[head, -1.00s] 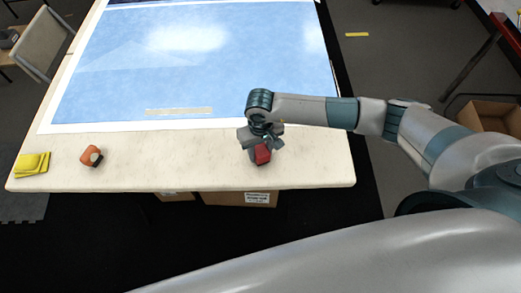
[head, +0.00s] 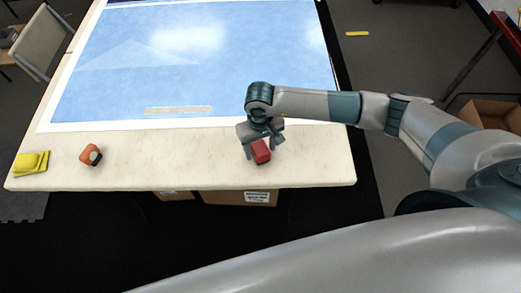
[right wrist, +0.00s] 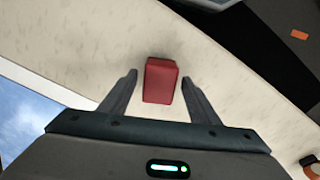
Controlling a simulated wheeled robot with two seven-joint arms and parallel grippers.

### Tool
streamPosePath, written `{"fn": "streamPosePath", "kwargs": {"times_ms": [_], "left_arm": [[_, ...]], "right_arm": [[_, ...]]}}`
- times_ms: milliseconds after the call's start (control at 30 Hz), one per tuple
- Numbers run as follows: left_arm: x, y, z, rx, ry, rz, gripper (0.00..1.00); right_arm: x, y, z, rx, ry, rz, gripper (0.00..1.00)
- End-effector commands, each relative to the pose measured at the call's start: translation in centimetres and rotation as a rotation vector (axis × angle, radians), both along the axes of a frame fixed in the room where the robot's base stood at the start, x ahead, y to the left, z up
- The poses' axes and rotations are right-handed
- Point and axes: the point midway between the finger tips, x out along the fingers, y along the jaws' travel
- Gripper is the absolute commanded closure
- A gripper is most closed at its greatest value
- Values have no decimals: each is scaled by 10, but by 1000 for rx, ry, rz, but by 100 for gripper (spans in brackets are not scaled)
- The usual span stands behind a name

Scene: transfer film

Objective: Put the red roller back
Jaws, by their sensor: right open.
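The red roller (head: 261,152) looks like a small red block and lies on the pale table (head: 215,178) near its front edge, toward the right end. My right gripper (head: 264,150) is over it, pointing down. In the right wrist view the red roller (right wrist: 160,80) lies between and slightly beyond the two fingertips of my open right gripper (right wrist: 158,78), with a gap on each side. My left gripper is not in view.
A blue film sheet (head: 190,70) with a white border covers the back of the table. A pale flat strip (head: 178,110) lies on it. An orange and black object (head: 89,155) and yellow cloths or pads (head: 30,163) lie at the front left. The table front between them and the roller is clear.

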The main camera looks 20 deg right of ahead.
Motion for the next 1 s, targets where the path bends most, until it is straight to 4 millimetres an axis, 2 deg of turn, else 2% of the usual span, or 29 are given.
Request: {"fn": "streamPosePath", "kwargs": {"times_ms": [300,600,800,1000], "left_arm": [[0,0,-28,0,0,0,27],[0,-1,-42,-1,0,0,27],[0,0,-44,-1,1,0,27],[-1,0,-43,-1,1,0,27]], "right_arm": [[2,-1,53,-1,-6,3,44],[1,0,95,-1,-3,1,44],[0,-1,105,-2,0,1,44],[0,-1,105,-2,0,1,44]]}}
